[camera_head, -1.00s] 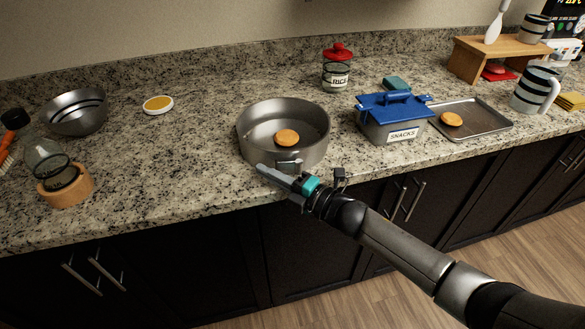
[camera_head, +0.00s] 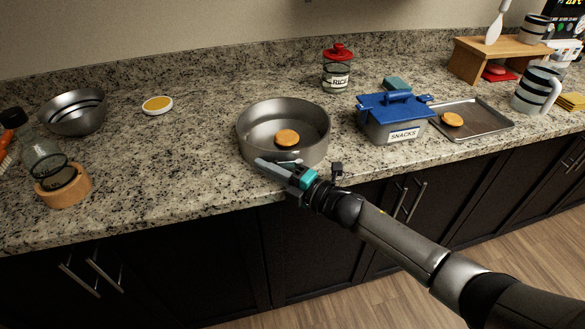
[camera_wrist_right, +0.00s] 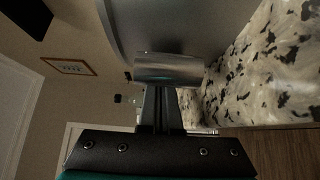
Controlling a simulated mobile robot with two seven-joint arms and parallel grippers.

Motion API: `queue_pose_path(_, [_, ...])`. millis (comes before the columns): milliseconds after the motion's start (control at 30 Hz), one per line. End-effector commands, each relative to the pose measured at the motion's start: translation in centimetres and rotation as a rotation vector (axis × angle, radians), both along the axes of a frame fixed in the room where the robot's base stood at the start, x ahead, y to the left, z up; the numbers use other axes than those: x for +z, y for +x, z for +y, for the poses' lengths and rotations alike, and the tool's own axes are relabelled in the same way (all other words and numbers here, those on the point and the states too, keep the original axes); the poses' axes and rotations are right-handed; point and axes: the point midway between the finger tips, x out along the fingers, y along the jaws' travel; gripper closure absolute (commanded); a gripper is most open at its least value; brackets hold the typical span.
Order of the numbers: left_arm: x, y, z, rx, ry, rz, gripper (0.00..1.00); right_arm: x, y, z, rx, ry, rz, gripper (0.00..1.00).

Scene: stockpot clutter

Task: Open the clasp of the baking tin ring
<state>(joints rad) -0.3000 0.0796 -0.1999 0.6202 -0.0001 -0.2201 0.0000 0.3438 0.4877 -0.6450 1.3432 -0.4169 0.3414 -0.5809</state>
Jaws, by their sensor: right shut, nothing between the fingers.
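The baking tin ring (camera_head: 283,108) is a round grey metal wall standing on the granite counter near its front edge, with an orange-brown round piece (camera_head: 287,137) inside it. My right gripper (camera_head: 258,162) is shut and empty, its fingers lying along the outside of the ring's front wall. In the right wrist view, the shut fingers (camera_wrist_right: 159,100) end at a shiny metal plate, which looks like the clasp (camera_wrist_right: 168,68), against the ring's wall (camera_wrist_right: 165,25). Whether they touch it is unclear. In the head view the fingers largely hide the clasp. My left gripper is out of view.
A blue-lidded snacks box (camera_head: 395,117) stands right of the ring, beside a baking sheet (camera_head: 478,120). A rice jar (camera_head: 336,76) stands behind. A metal bowl (camera_head: 74,112) and a glass bottle on a wooden base (camera_head: 65,192) are far left.

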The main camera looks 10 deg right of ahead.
Motion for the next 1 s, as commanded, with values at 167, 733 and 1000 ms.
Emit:
queue_pose_path(167, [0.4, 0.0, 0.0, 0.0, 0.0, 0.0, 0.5, 0.0, -0.7, -0.5, -0.001, 0.0, 0.003, 1.0])
queue_pose_path(733, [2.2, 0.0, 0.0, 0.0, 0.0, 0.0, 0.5, 0.0, -5.3, -4.0, 0.0, -0.001, 0.002, 1.0])
queue_pose_path(1000, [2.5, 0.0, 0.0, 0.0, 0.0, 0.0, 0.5, 0.0, -6.1, -4.6, 0.0, 0.001, -0.001, 1.0])
